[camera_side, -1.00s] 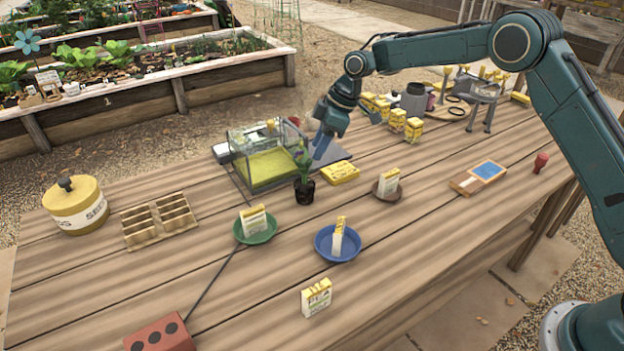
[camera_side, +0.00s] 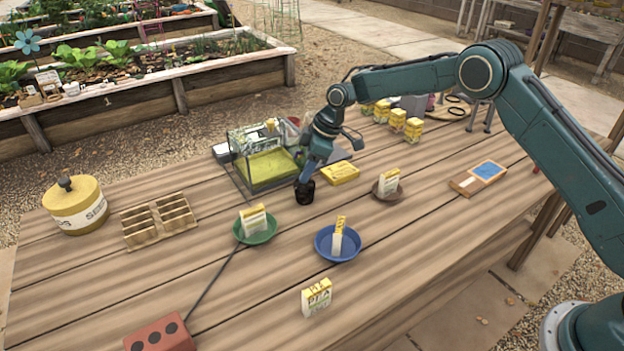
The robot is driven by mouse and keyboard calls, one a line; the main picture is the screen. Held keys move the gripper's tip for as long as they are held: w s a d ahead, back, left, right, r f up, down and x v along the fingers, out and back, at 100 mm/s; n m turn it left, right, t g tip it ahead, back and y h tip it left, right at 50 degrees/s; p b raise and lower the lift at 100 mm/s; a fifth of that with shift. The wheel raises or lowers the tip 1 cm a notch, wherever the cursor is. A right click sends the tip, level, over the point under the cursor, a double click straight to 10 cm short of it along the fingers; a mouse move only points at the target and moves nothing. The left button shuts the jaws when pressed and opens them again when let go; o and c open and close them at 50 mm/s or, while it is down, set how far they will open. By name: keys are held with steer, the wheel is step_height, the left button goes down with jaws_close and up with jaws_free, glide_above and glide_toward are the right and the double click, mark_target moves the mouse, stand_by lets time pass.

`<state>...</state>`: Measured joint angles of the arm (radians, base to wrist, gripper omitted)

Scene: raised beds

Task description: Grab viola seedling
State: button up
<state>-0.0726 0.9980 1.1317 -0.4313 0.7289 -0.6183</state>
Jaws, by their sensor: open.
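The viola seedling is in a small black pot (camera_side: 304,192) standing on the wooden table, in front of the clear-walled box. Its green leaves are now mostly hidden behind my gripper. My gripper (camera_side: 303,178) points down at the seedling from above, its fingertips at about the level of the pot's top. The gripper is open. I cannot tell whether the fingers touch the plant or pot.
The clear box with a yellow-green base (camera_side: 270,168) stands close at the left. A yellow packet (camera_side: 340,174) lies at the right. A green saucer (camera_side: 255,229), blue saucer (camera_side: 338,244) and brown saucer (camera_side: 387,191) hold seed packets.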

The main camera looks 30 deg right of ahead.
steer(key=shift+x, duration=1.05)
steer(key=shift+c, duration=0.2)
steer(key=c, duration=0.8)
